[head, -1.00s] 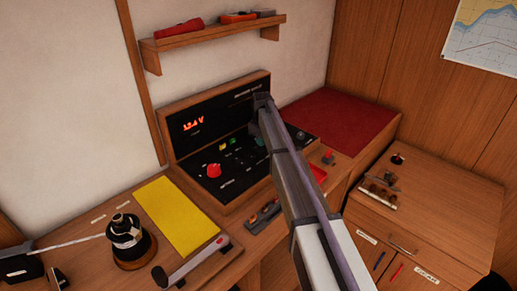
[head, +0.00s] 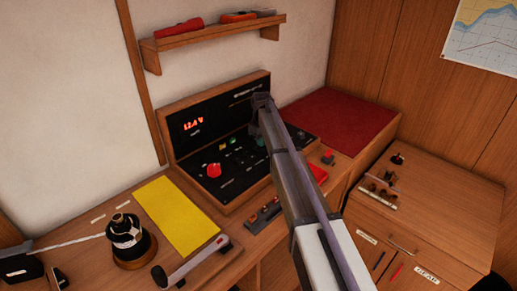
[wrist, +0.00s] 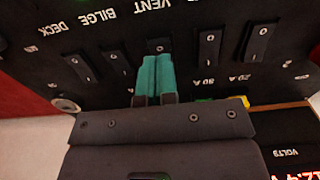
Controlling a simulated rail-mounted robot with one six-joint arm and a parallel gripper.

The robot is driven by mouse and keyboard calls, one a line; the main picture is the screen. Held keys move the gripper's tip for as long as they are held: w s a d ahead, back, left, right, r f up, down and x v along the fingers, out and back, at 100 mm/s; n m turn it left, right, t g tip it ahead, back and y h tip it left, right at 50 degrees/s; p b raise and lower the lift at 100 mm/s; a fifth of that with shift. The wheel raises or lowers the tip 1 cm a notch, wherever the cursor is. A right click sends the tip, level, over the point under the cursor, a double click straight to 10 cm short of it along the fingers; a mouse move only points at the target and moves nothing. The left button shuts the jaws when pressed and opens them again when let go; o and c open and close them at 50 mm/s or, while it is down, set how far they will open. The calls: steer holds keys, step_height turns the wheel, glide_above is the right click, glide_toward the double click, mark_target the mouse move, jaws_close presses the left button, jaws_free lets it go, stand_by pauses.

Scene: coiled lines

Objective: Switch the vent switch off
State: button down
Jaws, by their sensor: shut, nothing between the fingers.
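The black switch panel (head: 240,168) stands on the desk, and its lettering is upside down in the wrist view. The vent switch (wrist: 158,46) is a black rocker in line with the VENT label; its end with the "O" mark shows, and the rest is hidden behind my fingers. My gripper (wrist: 154,68) is shut and empty, its teal fingertips directly over this rocker. Whether they touch it or are just above it I cannot tell, nor which way the rocker is tilted. In the head view my arm covers part of the panel, and the teal fingers (head: 261,141) show small beside it.
Other rockers flank the vent switch, including the bilge switch (wrist: 119,64) and the 80 A switch (wrist: 209,48). A red knob (head: 214,170) stands up from the panel. A yellow sheet (head: 176,215) and a black-and-brass instrument (head: 126,240) are on the desk at left.

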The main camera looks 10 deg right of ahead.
mark_target(261, 149)
steer(key=shift+f+b, duration=1.15)
stand_by(0.4)
step_height(261, 149, up, 7)
steer(key=p, duration=0.7)
steer(key=shift+r, duration=0.1)
steer(key=shift+m, duration=0.3)
steer(key=s+m, duration=0.6)
steer(key=s, duration=3.4)
steer(key=shift+m, duration=0.3)
